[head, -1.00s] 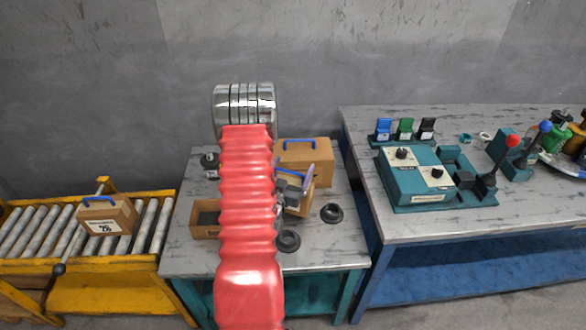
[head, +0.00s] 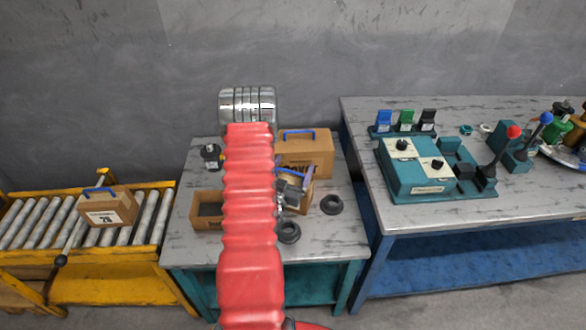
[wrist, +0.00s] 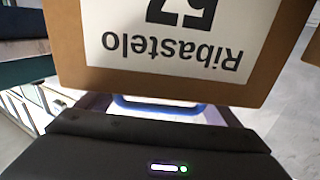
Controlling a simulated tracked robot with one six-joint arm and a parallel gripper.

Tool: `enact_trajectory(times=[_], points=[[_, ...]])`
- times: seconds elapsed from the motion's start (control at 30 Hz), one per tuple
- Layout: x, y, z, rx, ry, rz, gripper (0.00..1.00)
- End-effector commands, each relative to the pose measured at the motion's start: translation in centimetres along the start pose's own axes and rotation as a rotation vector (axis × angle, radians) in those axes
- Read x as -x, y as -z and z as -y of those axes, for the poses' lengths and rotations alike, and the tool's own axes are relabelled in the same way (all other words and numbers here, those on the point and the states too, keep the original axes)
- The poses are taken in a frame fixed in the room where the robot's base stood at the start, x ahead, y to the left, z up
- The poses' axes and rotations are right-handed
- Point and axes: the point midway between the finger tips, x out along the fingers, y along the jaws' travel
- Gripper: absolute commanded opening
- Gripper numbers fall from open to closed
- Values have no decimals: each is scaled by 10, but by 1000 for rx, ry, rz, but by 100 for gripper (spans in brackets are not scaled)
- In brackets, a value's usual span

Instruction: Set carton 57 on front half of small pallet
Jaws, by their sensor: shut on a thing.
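Carton 57 (wrist: 180,45) fills the top of the wrist view, brown with a white label reading "Ribastelo 57" upside down. Its blue handle (wrist: 158,106) lies between my gripper's fingers (wrist: 160,108), which are shut on it. In the head view, my gripper (head: 290,188) is over the middle table, and a small part of the held carton (head: 306,197) shows beside it. My red-sleeved arm hides much of the area. I cannot pick out the small pallet in either view.
Another carton with a blue handle (head: 305,152) stands at the table's back. An open brown box (head: 208,213), dark rings (head: 332,204) and a small black part (head: 211,156) share the table. A labelled carton (head: 107,207) sits on the yellow roller conveyor (head: 150,225). A teal control box (head: 417,168) stands right.

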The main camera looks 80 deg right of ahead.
Motion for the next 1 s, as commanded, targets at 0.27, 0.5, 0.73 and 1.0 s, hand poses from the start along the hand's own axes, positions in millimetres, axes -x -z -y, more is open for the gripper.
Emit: enact_trajectory(times=[0.27, 0.5, 0.73, 1.0], points=[[0, -2, 0, -2, 0, 5, 99], [1, -2, 0, -1, 0, 4, 100], [14, -2, 0, -1, 2, 5, 100], [56, -2, 0, 0, 2, 7, 100]])
